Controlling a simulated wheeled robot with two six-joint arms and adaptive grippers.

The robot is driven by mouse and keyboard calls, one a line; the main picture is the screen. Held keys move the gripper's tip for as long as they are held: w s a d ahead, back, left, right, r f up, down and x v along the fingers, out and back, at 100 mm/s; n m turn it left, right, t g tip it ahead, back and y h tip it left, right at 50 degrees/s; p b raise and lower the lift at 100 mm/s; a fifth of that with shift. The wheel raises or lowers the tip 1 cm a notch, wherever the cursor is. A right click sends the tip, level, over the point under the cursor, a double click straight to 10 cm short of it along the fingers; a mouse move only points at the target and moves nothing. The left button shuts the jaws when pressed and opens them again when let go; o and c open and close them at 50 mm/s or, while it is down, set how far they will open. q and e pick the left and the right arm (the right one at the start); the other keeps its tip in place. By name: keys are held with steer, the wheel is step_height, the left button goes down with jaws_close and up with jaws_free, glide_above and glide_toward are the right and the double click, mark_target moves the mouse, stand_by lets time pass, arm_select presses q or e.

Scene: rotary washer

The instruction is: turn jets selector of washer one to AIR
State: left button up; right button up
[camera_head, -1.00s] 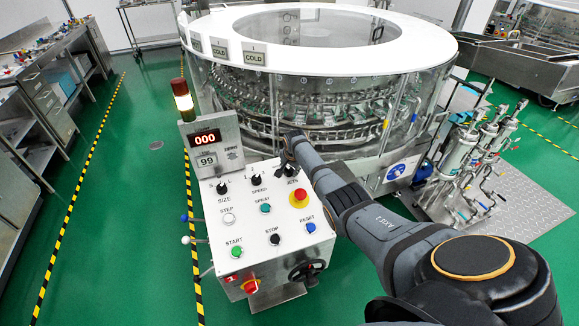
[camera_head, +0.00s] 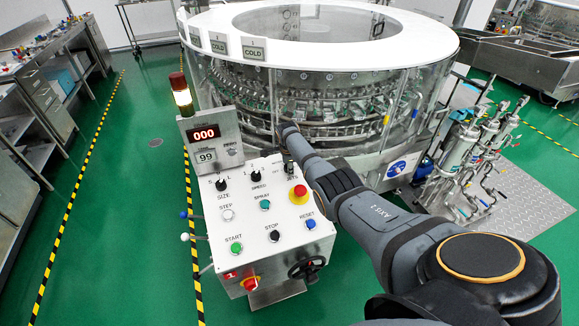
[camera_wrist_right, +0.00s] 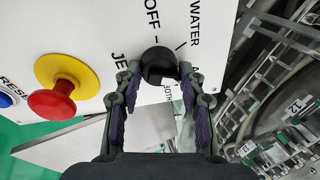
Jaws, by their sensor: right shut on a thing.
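The jets selector is a black round knob (camera_wrist_right: 160,65) on the white control panel (camera_head: 235,215) of the washer. In the right wrist view, the printed words OFF, WATER and BOTH surround it, and a word starting with A is partly cut off by a finger. My right gripper (camera_wrist_right: 158,78) is shut on the knob, one finger on each side. I cannot tell clearly where the knob points. In the head view my right gripper (camera_head: 289,166) is small at the panel's upper right corner, partly hidden by my wrist. My left gripper is not in view.
A red emergency button on a yellow base (camera_head: 298,194) stands close below the selector. The speed knob (camera_head: 255,175) is to the left. A display box (camera_head: 208,140) with a lit lamp (camera_head: 181,95) stands at the panel's back left. The round washer (camera_head: 320,100) rises behind.

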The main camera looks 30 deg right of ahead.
steer(key=shift+s+a+f+m, duration=0.1)
steer(key=shift+s+f+m, duration=0.2)
steer(key=shift+m, duration=0.3)
steer(key=o, duration=1.1)
steer(key=shift+w, duration=0.1)
steer(key=shift+r, duration=0.1)
steer(key=shift+r, duration=0.6)
steer(key=v, duration=1)
steer(key=shift+r, duration=0.35)
steer(key=shift+a, duration=0.1)
